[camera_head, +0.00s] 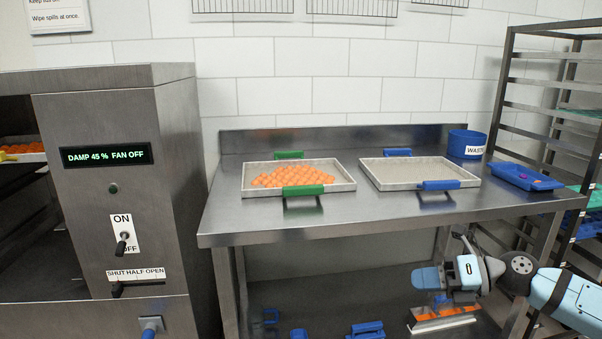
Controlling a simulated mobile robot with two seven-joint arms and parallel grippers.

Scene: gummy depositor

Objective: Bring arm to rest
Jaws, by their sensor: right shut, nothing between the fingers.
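My right arm comes in from the right, low in the head view. Its gripper (428,278) points left in front of the table, below the tabletop's front edge. The fingers are shut and hold nothing. It is apart from the trays and the tabletop. A lower shelf with several items shows behind and below it. My left gripper does not show.
On the steel table (330,219) are a tray of orange gummies (345,180) with green handles, an empty tray (420,173) with blue handles, a blue waste bin (466,140) and a blue tray (525,176). A steel cabinet (170,200) stands left, a rack (505,90) right.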

